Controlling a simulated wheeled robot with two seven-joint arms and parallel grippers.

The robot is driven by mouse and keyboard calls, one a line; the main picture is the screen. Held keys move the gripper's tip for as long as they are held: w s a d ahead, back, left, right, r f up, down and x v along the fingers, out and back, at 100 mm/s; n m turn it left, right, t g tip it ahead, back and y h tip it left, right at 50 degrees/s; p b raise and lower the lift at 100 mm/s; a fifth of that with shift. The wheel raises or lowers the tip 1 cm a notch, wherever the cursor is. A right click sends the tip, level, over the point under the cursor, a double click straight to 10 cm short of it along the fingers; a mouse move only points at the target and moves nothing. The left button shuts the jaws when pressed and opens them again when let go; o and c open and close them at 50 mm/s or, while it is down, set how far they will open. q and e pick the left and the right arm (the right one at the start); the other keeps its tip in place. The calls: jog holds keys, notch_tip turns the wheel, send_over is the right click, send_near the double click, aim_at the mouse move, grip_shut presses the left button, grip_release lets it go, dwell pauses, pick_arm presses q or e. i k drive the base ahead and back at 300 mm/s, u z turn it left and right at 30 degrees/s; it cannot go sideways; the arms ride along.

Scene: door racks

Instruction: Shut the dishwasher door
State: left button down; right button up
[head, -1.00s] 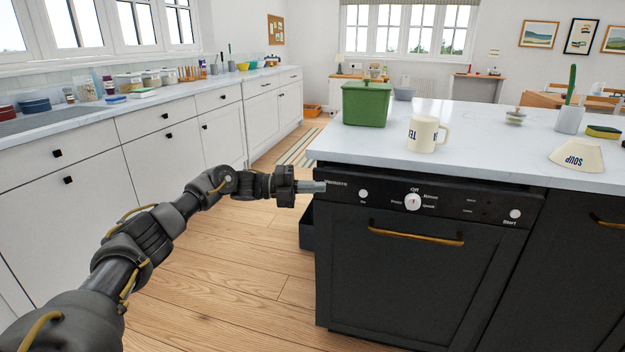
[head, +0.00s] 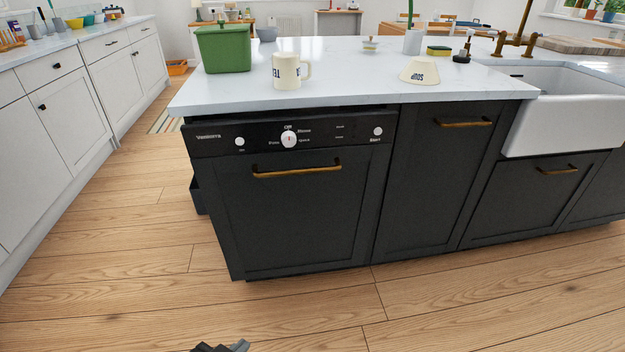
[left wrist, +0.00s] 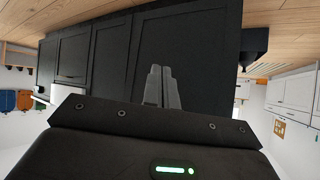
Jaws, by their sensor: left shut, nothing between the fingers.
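The dishwasher door (head: 290,220) is dark grey and stands upright, or very nearly so, under the white counter. Its black control panel (head: 340,131) has a white knob, and a brass handle (head: 297,172) sits below it. A narrow dark gap shows between the panel top and the counter. I cannot tell whether the door is fully latched. My left gripper (head: 238,346) barely shows at the bottom edge of the head view, in front of and apart from the door. In the left wrist view its fingers (left wrist: 161,88) are together and empty, before dark fronts. My right gripper is not seen.
A dark cabinet (head: 435,180) and a white sink (head: 560,110) lie right. The wooden floor (head: 130,265) in front is clear.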

aim_at(275, 209)
jog(key=z, duration=0.45)
jog(key=k, duration=0.6)
jog(key=z, duration=1)
jog(key=i, duration=1.1)
jog(key=u, duration=0.8)
jog(key=i, duration=0.4)
jog(key=u, duration=0.45)
